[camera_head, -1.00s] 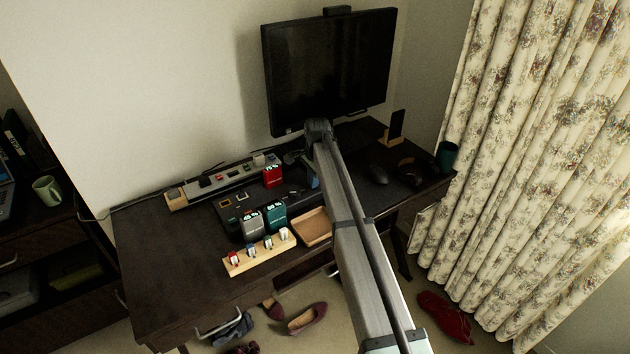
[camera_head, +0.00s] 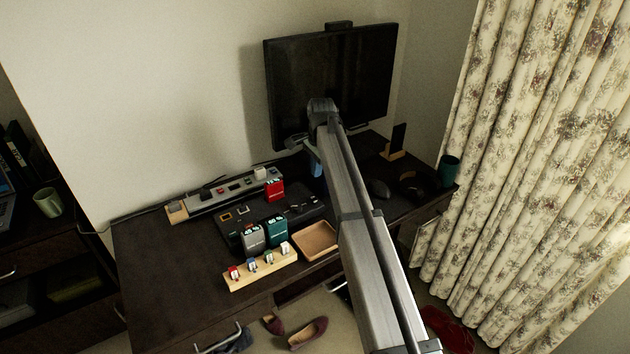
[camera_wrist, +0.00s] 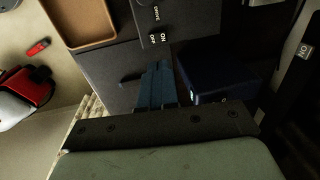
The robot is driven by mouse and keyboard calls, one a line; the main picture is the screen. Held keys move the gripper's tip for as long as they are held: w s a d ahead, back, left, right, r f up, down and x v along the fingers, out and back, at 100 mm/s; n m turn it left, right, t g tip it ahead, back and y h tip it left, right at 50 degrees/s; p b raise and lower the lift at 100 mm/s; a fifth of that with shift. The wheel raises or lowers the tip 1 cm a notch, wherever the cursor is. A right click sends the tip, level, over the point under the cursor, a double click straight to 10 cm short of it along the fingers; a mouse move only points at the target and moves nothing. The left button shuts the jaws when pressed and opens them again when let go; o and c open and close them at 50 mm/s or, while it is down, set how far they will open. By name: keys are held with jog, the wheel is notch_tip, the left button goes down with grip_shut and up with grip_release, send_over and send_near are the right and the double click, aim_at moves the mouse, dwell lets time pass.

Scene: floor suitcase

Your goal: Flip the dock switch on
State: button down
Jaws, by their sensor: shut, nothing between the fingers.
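The dark dock (camera_head: 240,212) lies on the desk in front of the power strip, with a grey and a teal block at its front edge. I cannot make out the switch lever clearly. My gripper is shut and empty; its blue fingers (camera_wrist: 155,88) point toward the labelled panel, below the labels in the picture. In the head view my gripper (camera_head: 316,166) is mostly hidden behind my arm, near the monitor's lower edge. Contact cannot be told.
A dark blue box (camera_wrist: 210,82) sits just right of the fingers. A wooden tray (camera_head: 318,240) and a wooden block holding several small coloured pieces (camera_head: 262,274) lie at the desk front. The power strip (camera_head: 225,190) and monitor (camera_head: 335,80) stand behind. Bare desk (camera_head: 160,265) lies at left.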

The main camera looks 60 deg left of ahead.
jog(key=shift+d+r, duration=0.15)
jog(key=shift+r, duration=0.65)
jog(key=shift+d+r, duration=0.1)
jog(key=shift+r, duration=0.7)
